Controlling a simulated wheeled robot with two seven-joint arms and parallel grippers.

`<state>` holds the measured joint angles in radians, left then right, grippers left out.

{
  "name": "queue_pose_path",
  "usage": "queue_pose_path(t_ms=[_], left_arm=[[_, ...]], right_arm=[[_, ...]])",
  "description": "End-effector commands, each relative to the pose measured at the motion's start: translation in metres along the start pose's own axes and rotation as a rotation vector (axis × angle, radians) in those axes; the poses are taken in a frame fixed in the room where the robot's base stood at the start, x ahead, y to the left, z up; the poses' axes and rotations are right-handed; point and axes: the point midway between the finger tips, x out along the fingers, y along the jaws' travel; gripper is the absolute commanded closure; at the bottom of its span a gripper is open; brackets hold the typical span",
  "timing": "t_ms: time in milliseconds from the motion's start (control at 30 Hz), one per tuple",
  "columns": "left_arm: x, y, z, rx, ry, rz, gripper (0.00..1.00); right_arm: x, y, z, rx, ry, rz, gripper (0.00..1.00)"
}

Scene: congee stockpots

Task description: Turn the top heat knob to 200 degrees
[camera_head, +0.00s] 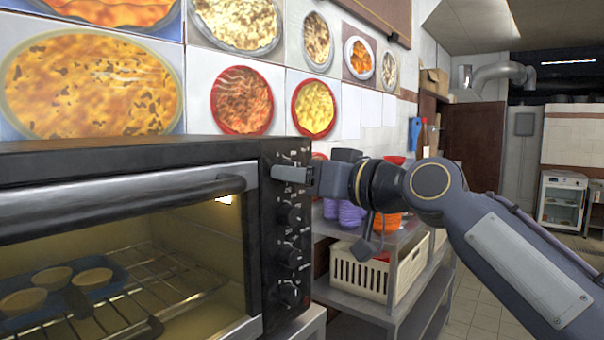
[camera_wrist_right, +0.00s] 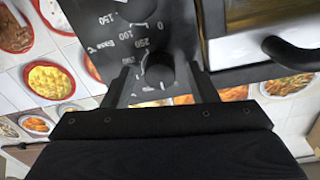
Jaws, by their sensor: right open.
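The black toaster oven (camera_head: 125,160) stands at the left with its glass door shut. Its control panel (camera_head: 268,235) faces my right arm. My right gripper (camera_head: 283,173) is at the upper part of the panel and mostly hides the top heat knob in the head view. In the right wrist view the top knob (camera_wrist_right: 158,72) sits between the two open fingers of my right gripper (camera_wrist_right: 159,68), with a gap visible at the sides. Degree numbers are printed around it; its pointer setting cannot be read. My left gripper is not in view.
More knobs lie below on the panel, the nearest a dark knob (camera_head: 290,214). The oven door handle (camera_head: 120,197) sticks out to the left. A metal shelf (camera_head: 395,312) with a cream crate (camera_head: 365,274) and purple bowls (camera_head: 350,214) stands behind my right arm.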

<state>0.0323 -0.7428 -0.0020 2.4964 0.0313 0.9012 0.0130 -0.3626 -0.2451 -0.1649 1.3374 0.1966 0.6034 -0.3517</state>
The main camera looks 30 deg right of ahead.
Motion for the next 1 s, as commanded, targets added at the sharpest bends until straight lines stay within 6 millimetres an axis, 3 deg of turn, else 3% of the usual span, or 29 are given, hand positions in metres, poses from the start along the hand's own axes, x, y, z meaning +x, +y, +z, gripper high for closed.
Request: queue_pose_path(t_ms=[133,467,767,1000], left_arm=[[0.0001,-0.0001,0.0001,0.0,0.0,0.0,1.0],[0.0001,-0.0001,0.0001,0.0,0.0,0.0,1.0],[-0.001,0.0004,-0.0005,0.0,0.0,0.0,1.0],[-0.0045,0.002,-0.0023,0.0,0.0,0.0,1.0]], right_arm=[[-0.0003,0.0001,0.0,0.0,0.0,0.0,0.48],[-0.0005,0.0002,0.0001,0.0,0.0,0.0,0.92],[-0.0006,0.0002,-0.0002,0.036,-0.002,0.001,0.92],[-0.0007,0.0003,-0.0011,0.169,-0.01,0.005,0.92]])
